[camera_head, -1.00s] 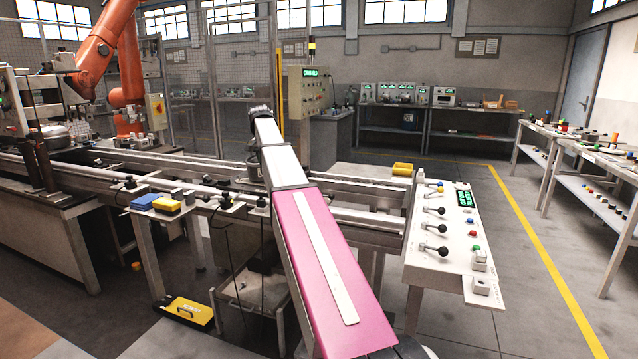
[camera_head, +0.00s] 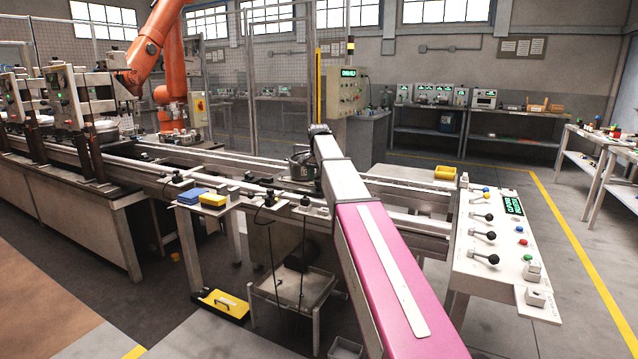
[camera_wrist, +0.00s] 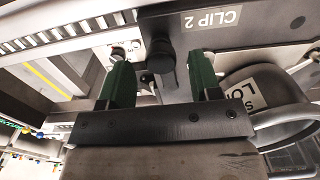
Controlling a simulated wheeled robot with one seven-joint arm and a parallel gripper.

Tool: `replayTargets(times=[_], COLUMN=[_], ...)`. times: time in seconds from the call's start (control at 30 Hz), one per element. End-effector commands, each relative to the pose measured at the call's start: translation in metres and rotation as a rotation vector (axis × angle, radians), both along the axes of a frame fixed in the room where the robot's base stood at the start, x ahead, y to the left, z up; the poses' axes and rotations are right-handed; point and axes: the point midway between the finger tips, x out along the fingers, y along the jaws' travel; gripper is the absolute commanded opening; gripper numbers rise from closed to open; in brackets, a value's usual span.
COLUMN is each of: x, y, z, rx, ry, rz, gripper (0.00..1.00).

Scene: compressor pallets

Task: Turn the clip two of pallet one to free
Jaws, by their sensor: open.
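In the wrist view my gripper (camera_wrist: 160,68) is open, its two green fingers spread apart. A dark clip (camera_wrist: 178,32) with a rounded knob shows just beyond it, beside a white "CLIP 2" label (camera_wrist: 211,20) on a grey plate. The knob appears between the two fingers, with a gap on each side; I cannot tell its exact depth. In the head view my arm hides the gripper and the clip. A dark round compressor (camera_head: 301,168) shows on the conveyor just left of my arm.
In the wrist view a grey rounded housing with a lettered label (camera_wrist: 243,95) and a curved rim lie close right of the gripper. In the head view the conveyor rail (camera_head: 240,187) runs across, with a lever panel (camera_head: 480,262) at right and an orange robot (camera_head: 160,45) at left.

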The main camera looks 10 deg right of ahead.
Motion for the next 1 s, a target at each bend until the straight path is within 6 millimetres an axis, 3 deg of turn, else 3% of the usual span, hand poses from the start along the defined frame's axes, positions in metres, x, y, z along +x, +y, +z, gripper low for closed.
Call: replayTargets(times=[0.2,0.53,0.7,0.87,1.0], x=[0.000,0.000,0.000,0.000,0.000], y=[0.000,0.000,0.000,0.002,0.017], z=[-0.019,-0.021,-0.021,-0.021,-0.021], rx=[-0.001,0.000,0.000,0.000,0.000], ry=[0.001,0.000,0.000,0.000,0.000], rz=[0.000,0.000,0.000,0.000,0.001], gripper=[0.58,0.58,0.03,0.00,0.00])
